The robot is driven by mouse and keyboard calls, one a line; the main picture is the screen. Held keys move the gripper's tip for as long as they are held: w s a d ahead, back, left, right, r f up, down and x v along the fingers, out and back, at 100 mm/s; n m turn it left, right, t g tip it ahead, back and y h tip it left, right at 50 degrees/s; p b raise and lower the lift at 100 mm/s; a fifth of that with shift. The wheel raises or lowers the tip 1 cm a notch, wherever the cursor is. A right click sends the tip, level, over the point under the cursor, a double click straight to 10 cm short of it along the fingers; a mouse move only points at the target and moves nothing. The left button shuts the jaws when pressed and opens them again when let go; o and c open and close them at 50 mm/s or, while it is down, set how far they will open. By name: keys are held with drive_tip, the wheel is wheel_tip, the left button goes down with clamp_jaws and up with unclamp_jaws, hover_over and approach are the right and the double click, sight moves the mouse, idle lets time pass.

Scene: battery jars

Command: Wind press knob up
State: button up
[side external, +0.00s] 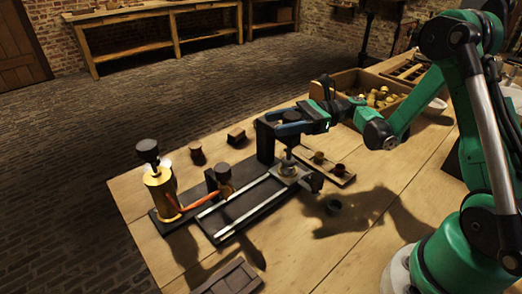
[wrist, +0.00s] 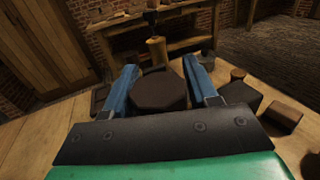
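The press knob (wrist: 160,90) is a dark, round, faceted knob seen from close above in the wrist view. My gripper (wrist: 160,65) has its two blue fingers on either side of the knob, which fills the gap between them. In the side external view, my gripper (side external: 285,119) lies level at the top of the press, beside its black upright (side external: 265,144). A metal screw (side external: 289,146) runs down from the gripper to the press base (side external: 289,172). The knob is largely hidden by the fingers in that view.
A brass jar (side external: 160,190) with a black top stands at the table's left end. Small dark blocks (side external: 236,135) lie behind the press. A rail frame (side external: 240,205) runs in front-left, a cup tray (side external: 335,170) sits right, and a wooden crate (side external: 352,82) stands behind.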

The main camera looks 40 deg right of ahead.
clamp_jaws()
drive_tip(key=n+g, duration=0.2)
drive_tip(key=g, duration=0.1)
drive_tip(key=n+g+y, duration=0.1)
drive_tip(key=shift+s+g, duration=0.25)
drive_tip(key=shift+g, duration=0.05)
drive_tip(key=o, duration=0.5)
unclamp_jaws()
wheel_tip(320, 180, up, 20)
